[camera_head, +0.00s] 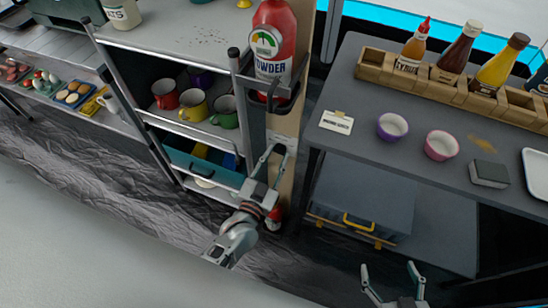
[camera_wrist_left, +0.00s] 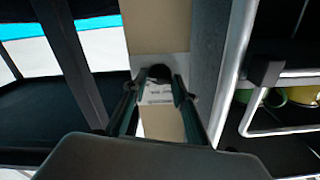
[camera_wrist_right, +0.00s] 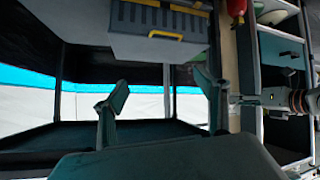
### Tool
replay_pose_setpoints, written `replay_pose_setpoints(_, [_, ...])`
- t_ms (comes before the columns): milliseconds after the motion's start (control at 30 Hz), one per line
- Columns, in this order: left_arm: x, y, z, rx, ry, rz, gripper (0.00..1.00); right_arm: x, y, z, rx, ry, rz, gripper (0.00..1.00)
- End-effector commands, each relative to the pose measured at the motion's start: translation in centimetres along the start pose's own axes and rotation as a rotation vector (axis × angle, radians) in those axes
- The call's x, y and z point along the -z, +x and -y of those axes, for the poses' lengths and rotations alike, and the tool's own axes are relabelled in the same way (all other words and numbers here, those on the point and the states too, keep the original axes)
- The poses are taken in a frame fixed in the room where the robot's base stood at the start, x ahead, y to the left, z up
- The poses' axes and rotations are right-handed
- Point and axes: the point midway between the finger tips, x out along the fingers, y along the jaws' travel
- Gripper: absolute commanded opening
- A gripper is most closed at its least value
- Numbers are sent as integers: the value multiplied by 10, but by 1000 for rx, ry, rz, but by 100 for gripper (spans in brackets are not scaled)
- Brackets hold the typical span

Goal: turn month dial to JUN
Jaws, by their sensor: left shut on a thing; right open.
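A pale plate with small print (camera_wrist_left: 158,95) is fixed on a tan post below the red extinguisher. In the left wrist view a black round knob (camera_wrist_left: 159,72), apparently the month dial, sits at the plate's edge. My left gripper (camera_head: 276,152) reaches the plate, and its fingers (camera_wrist_left: 157,82) close around the knob from both sides. The month marks are too small to read, and the dial's setting cannot be told. My right gripper (camera_head: 388,268) is open and empty, low at the front, away from the post.
The red extinguisher (camera_head: 274,45) hangs in a black bracket above my left gripper. A metal shelf with mugs (camera_head: 194,104) stands left of the post. A grey counter (camera_head: 400,170) with bowls and a bottle rack (camera_head: 455,90) lies to the right.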

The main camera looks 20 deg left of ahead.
Motion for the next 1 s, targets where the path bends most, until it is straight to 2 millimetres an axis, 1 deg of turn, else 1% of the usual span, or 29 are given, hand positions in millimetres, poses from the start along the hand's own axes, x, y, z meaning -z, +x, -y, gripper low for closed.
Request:
replay_pose_setpoints(33, [4,2,1,1,-35,-4,6,-1,-1,-2,-3,0,5,73])
replay_pose_setpoints(133, [2,1,1,1,-84,-3,6,-8,-2,0,-3,4,18,73])
replay_pose_setpoints(300, [0,0,0,1,-100,-1,6,-14,-3,4,-1,13,30,73])
replay_pose_setpoints(467, [0,0,0,1,-99,0,6,-14,-3,6,2,16,30,73])
replay_pose_setpoints(500, [0,0,0,1,-98,0,38,-13,-3,6,2,16,29,73])
replay_pose_setpoints(533, [0,0,0,1,-98,0,44,-13,-3,6,2,16,29,73])
replay_pose_setpoints(867, [0,0,0,1,-97,-1,44,-6,-3,4,5,2,15,73])
replay_pose_setpoints(1000, [7,0,2,1,-98,-1,44,-7,-3,4,4,4,17,73])
